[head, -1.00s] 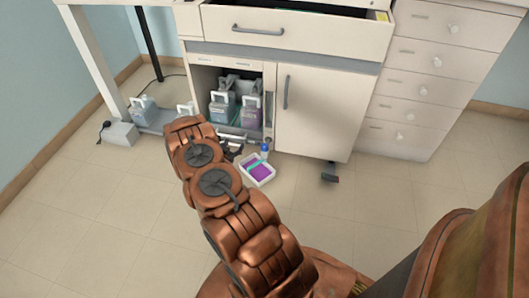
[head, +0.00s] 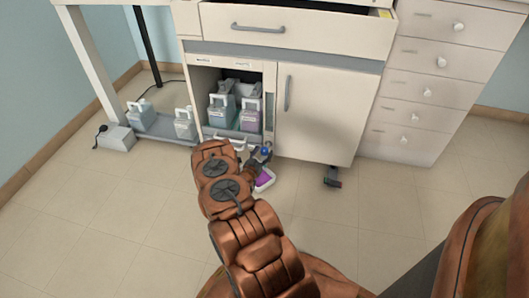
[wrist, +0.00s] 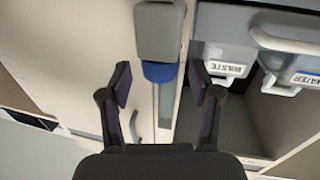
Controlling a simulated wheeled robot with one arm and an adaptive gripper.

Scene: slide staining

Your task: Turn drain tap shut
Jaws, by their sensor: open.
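In the wrist view my gripper (wrist: 159,83) is open, with nothing clamped between its fingers. A blue round part (wrist: 159,71) on a grey block (wrist: 159,30) lies between the fingertips in that view; I cannot tell if it is the drain tap or how it is turned. In the head view my gripper (head: 260,157) is small and dark, close beside a small blue item (head: 267,152) in front of the cabinet. The white tray with purple content (head: 265,180) is just below it, partly hidden by my arm.
Jugs stand in the open cabinet bay (head: 222,112); a jug labelled WASTE (wrist: 227,50) shows close right in the wrist view. More jugs (head: 142,115) stand on a low shelf at left. A closed cabinet door (head: 318,115) is to the right.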

